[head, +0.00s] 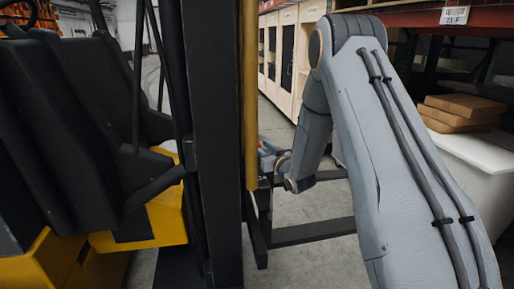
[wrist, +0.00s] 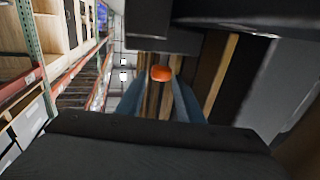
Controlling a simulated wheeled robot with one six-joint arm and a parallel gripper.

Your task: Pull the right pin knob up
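An orange knob (wrist: 161,73) shows in the wrist view, in the middle. It lies at the tips of my gripper (wrist: 160,83), between its two blue-grey fingers. The fingers are apart, with a narrow gap on either side of the knob, so my gripper looks open; contact cannot be made out. In the head view, my gripper (head: 266,149) is mostly hidden behind the yellow upright of the forklift mast, beside the fork carriage. The knob cannot be told clearly there. No second knob is clearly visible.
A forklift with a dark mast (head: 208,130) and black seat (head: 70,110) fills the left. Its dark forks (head: 310,232) extend to the right, below my arm. Shelving with cartons (head: 465,108) and a white bin (head: 480,160) stand at the right. Dark bars crowd the wrist view's top right.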

